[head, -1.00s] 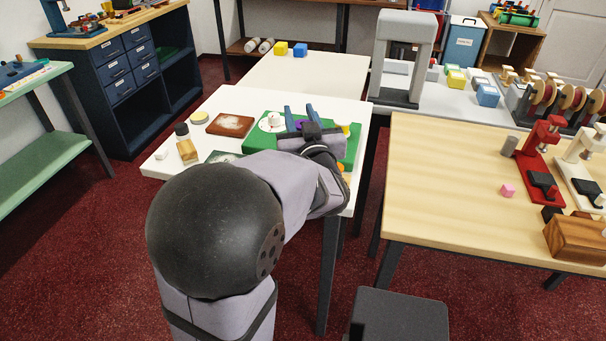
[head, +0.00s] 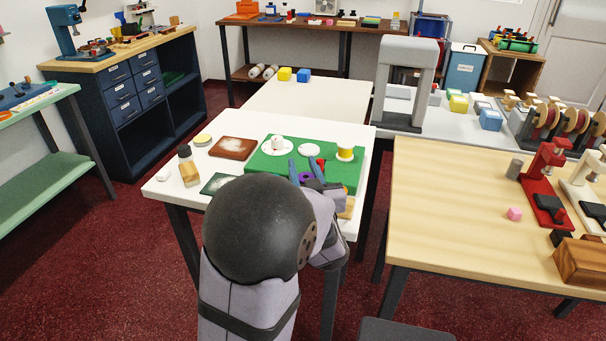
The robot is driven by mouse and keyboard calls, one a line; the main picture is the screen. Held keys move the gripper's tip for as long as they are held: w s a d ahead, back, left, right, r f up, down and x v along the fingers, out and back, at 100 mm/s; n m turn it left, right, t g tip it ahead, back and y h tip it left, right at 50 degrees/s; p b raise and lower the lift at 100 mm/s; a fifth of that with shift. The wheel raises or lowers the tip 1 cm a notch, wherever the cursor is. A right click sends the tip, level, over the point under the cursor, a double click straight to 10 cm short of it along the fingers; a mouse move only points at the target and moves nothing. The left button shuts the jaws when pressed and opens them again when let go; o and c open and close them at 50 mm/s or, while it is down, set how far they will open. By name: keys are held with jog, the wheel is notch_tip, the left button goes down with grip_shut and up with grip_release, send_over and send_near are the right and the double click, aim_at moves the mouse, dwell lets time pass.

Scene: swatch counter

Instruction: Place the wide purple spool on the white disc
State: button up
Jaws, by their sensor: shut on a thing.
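A purple spool (head: 306,177) shows in part between the blue fingers of my gripper (head: 305,168), which is shut on it over the green mat (head: 262,164). My wrist and arm hide most of the spool, and I cannot tell whether it touches the mat. A bare white disc (head: 309,150) lies on the mat just beyond the fingertips. Another white disc at the mat's left bears a white spool (head: 278,143). A yellow spool (head: 345,153) stands on a pale disc at the right. A small red thing (head: 320,162) is beside the right finger.
Left of the mat are a brown tile (head: 233,148), a dark green tile (head: 216,183), a bottle with a dark cap (head: 188,167) and a yellow-topped round tin (head: 202,140). A grey arch (head: 405,82) stands behind at the right. The white table's (head: 255,120) back strip is clear.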

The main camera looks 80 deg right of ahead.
jog(key=shift+f, duration=0.7)
jog(key=shift+f, duration=0.2)
jog(key=o, duration=1.1)
jog(key=shift+o, duration=0.2)
